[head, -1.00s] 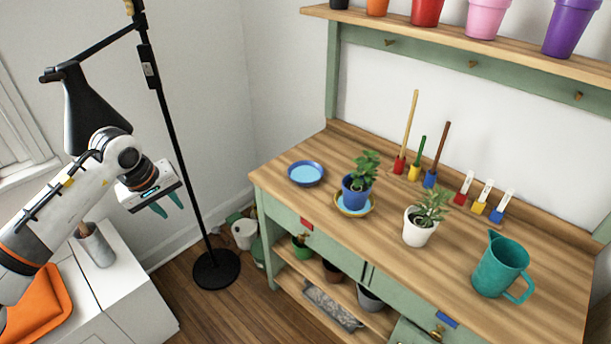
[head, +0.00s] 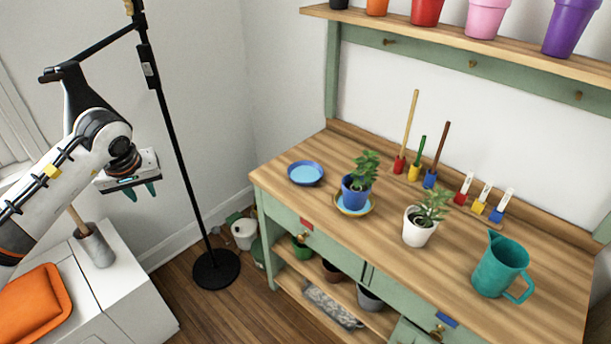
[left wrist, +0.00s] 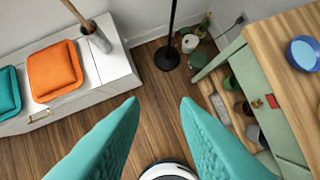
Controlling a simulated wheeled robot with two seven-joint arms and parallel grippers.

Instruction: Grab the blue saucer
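The blue saucer (head: 306,173) lies empty on the left end of the wooden bench top. It also shows at the right edge of the left wrist view (left wrist: 303,54). Another saucer (head: 354,206), blue inside with a tan rim, sits under the blue pot with a plant. My left gripper (head: 141,193) is in the air at the left, well away from the bench, pointing down. Its teal fingers (left wrist: 160,105) are apart with nothing between them. My right gripper is not in view.
The potting bench (head: 470,245) also holds a white potted plant (head: 419,229) and a teal pitcher (head: 501,267). A black lamp stand (head: 175,130) rises between my left gripper and the bench. A white cabinet (head: 125,285) with an orange cushion (head: 33,303) is below my left arm.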

